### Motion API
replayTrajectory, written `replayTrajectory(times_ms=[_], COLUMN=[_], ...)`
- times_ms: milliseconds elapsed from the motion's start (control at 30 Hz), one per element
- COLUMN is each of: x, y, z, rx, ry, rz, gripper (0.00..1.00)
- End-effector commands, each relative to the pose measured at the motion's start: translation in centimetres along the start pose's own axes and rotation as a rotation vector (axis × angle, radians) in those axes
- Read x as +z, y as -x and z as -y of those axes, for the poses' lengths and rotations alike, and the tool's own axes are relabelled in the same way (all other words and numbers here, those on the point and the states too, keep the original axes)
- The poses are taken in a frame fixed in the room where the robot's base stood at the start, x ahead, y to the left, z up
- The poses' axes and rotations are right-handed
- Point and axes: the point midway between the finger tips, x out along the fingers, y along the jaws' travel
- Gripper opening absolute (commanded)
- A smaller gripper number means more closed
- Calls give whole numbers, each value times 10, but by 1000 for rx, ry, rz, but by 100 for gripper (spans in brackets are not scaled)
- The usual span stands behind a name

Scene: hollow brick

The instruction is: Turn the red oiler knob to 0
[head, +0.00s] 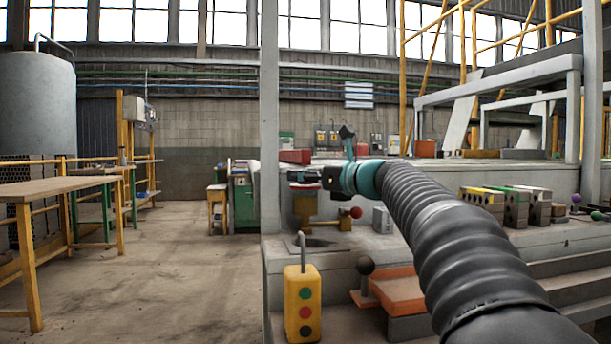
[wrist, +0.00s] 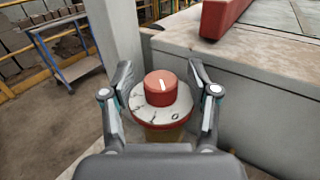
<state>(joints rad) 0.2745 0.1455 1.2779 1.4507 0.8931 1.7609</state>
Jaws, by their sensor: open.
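The red oiler knob (wrist: 160,84) stands on a round pale dial (wrist: 147,115) with dark marks in the wrist view. A short white line on the knob's top is slightly slanted. A 0 is readable on the dial's near side, right of centre. My gripper (wrist: 160,70) is open, with one finger left and one right of the knob; gaps show on both sides, and I see no contact.
A grey post (head: 269,120) stands just left of the oiler. A red block (wrist: 232,18) lies beyond the dial.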

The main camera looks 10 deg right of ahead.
Motion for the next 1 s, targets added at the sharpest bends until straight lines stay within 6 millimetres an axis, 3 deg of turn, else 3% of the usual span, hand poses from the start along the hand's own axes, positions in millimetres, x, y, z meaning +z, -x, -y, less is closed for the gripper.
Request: replayTrajectory(times_ms=[300,567,767,1000], x=[0,0,2,6], y=[-3,-2,-3,-4], z=[0,0,2,2], rx=[-1,-1,18,161], ry=[0,0,-1,-2], rz=[0,0,-2,-4], gripper=[60,0,0,0])
